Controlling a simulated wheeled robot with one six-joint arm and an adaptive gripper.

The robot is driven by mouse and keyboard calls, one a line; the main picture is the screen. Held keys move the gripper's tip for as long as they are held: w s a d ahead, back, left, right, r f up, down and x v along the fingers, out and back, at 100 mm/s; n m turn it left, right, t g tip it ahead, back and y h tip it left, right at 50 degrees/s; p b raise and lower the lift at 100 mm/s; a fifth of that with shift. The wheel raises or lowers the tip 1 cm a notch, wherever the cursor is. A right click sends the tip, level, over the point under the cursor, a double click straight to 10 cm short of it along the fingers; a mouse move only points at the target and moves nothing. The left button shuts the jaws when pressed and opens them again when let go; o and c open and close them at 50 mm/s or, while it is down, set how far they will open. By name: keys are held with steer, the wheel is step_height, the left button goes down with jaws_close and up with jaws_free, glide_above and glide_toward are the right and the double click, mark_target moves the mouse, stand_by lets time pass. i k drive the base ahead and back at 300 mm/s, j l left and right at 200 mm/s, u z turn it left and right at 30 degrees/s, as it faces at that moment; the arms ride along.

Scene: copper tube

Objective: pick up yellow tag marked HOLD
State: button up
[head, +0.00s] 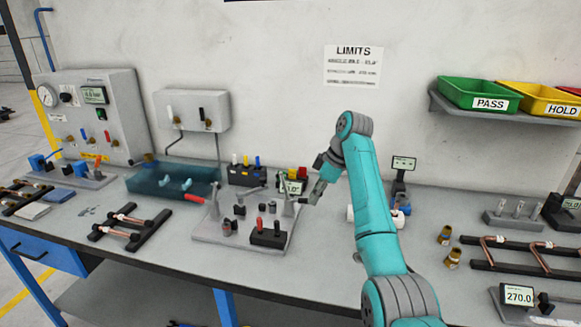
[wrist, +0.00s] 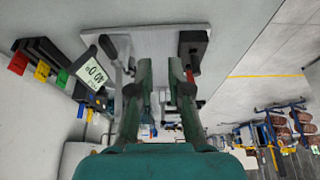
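A dark holder at the back of the bench carries small green, yellow and red pieces in a row. The yellow piece (head: 293,174) sits between the green and red ones, and it also shows in the wrist view (wrist: 41,70). No lettering on it can be read. My gripper (head: 316,194) is just in front of and right of the holder, apart from it. In the wrist view my gripper (wrist: 160,65) has its two fingers spread with a gap between them and nothing held; the yellow piece is off to their left.
A small display (head: 291,187) stands close to the holder. A grey fixture plate (head: 210,235) with posts lies left of my gripper. A green PASS bin (head: 480,92) and a yellow HOLD bin (head: 535,100) sit on the right shelf. Copper tube racks lie on both sides.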

mark_target(292, 172)
steer(key=i, duration=1)
steer(key=j, duration=0.5)
steer(key=i, duration=0.05)
